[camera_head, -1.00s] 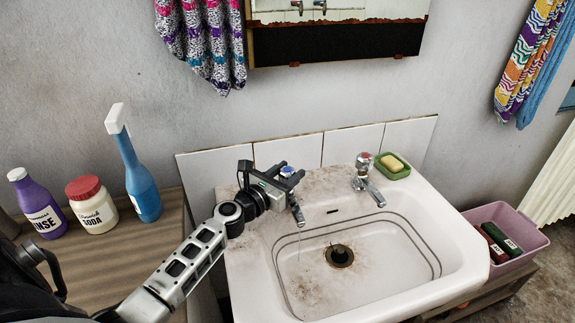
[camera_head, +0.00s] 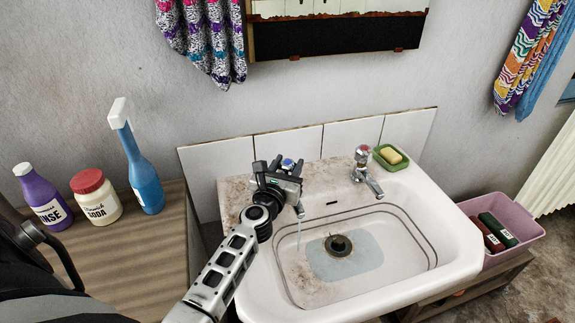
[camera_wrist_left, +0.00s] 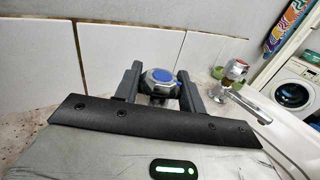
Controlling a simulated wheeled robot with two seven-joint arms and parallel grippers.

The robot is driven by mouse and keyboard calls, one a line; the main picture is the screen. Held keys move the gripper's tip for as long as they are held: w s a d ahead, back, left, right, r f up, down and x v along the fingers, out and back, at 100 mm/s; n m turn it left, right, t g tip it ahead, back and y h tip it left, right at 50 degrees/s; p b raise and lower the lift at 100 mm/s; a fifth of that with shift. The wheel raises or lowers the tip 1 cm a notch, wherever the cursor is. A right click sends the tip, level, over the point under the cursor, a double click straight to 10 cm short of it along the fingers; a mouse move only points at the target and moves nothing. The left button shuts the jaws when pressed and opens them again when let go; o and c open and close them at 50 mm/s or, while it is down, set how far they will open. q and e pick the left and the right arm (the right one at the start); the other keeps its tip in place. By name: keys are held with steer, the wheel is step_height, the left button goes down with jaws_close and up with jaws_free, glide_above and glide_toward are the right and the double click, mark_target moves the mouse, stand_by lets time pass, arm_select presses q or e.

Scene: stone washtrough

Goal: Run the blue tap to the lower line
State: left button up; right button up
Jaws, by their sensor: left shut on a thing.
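The blue tap (camera_head: 287,164) stands at the back left of the basin. My left gripper (camera_head: 280,170) is around its blue-topped handle and shut on it; the left wrist view shows the handle (camera_wrist_left: 160,80) between the two fingers. A thin stream of water runs from its spout (camera_head: 299,209). A shallow bluish pool (camera_head: 345,265) lies on the basin floor around the dark drain fitting (camera_head: 338,245). Two dark lines (camera_head: 400,216) run around the inner wall of the basin (camera_head: 455,262); the water lies below both. My right gripper is not in view.
The red tap (camera_head: 364,165) and a green soap dish (camera_head: 391,157) with yellow soap are on the back ledge at right. Bottles and a spray bottle (camera_head: 143,175) stand on the wooden counter at left. A pink tub (camera_head: 525,222) is right of the basin.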

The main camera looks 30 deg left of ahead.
arm_select(q)
steer(key=o, duration=1)
steer(key=shift+s, duration=0.15)
steer(key=v, duration=1.1)
steer(key=shift+s+d+b, duration=0.15)
steer(key=shift+s+b, duration=0.15)
steer(key=shift+s, duration=0.05)
